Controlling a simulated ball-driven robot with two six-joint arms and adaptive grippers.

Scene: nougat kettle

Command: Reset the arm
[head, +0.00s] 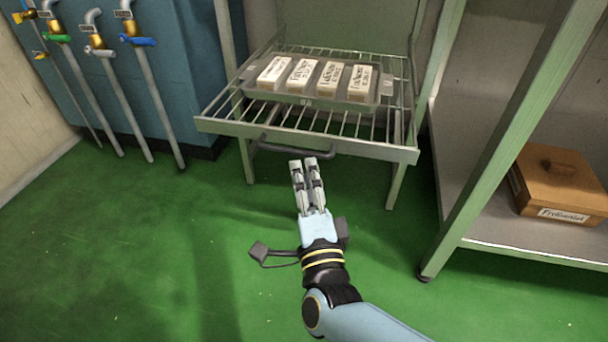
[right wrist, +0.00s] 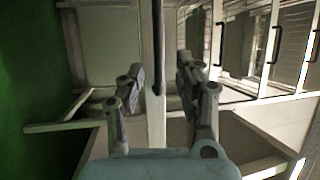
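My right gripper (head: 303,162) reaches up from the bottom of the head view, its fingertips just below the dark handle (head: 296,150) of a pulled-out wire rack drawer (head: 365,148). In the right wrist view the two fingers (right wrist: 160,70) stand apart with nothing gripped between them. The dark handle (right wrist: 157,50) shows beyond, between the fingertips; I see no clear contact with it. My left gripper is not in view.
Valve pipes (head: 140,80) stand at the left. A shelf at the right holds a labelled brown box (head: 560,182). The green floor (head: 130,240) at left is clear.

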